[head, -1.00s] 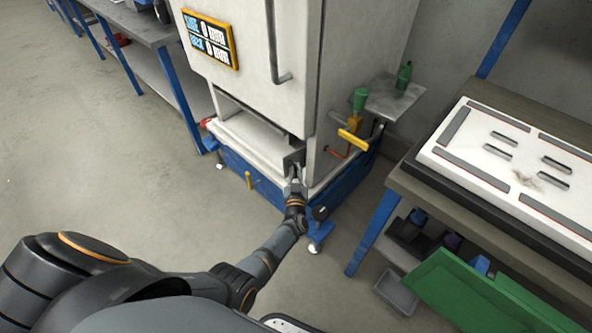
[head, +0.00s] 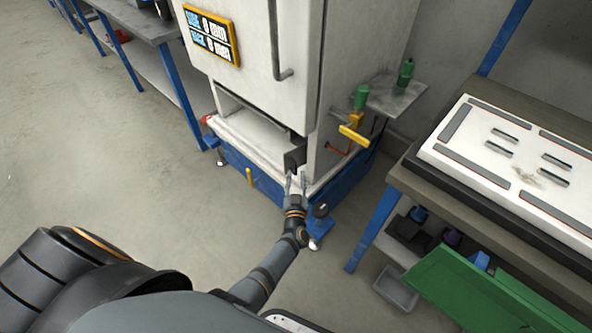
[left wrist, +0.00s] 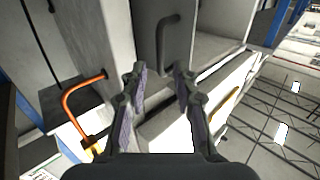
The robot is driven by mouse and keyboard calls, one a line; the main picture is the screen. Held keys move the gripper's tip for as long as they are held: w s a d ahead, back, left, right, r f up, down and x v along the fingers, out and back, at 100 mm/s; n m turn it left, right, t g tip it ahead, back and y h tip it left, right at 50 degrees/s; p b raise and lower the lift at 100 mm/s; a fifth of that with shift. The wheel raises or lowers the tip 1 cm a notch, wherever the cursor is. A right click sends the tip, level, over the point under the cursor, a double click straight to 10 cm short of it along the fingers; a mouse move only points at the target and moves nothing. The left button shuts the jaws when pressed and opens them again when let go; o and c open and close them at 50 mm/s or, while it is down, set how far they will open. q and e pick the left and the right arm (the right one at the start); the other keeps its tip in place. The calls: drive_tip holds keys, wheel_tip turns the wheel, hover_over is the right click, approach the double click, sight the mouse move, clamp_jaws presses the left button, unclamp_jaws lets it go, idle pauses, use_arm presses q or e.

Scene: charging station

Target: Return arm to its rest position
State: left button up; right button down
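My left arm reaches from the lower left of the head view toward the white cabinet machine (head: 255,105). My left gripper (head: 296,178) is in front of the machine's lower right corner, just below a dark plate with a handle (head: 294,158). In the left wrist view, the two fingers of the left gripper (left wrist: 160,85) stand apart with nothing between them. The dark handle (left wrist: 168,42) shows beyond the fingertips, apart from them. My right gripper is not in view.
A yellow lever (head: 353,135) and an orange handle (left wrist: 80,95) are at the machine's side. A workbench (head: 405,178) with a white panel (head: 520,160) stands at the right, with a green bin (head: 470,290) below. The floor (head: 90,170) at the left is clear.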

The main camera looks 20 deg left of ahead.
use_arm(q)
drive_tip(key=v, duration=0.2)
drive_tip(key=shift+s+d, duration=0.1)
drive_tip(key=shift+s, duration=0.25)
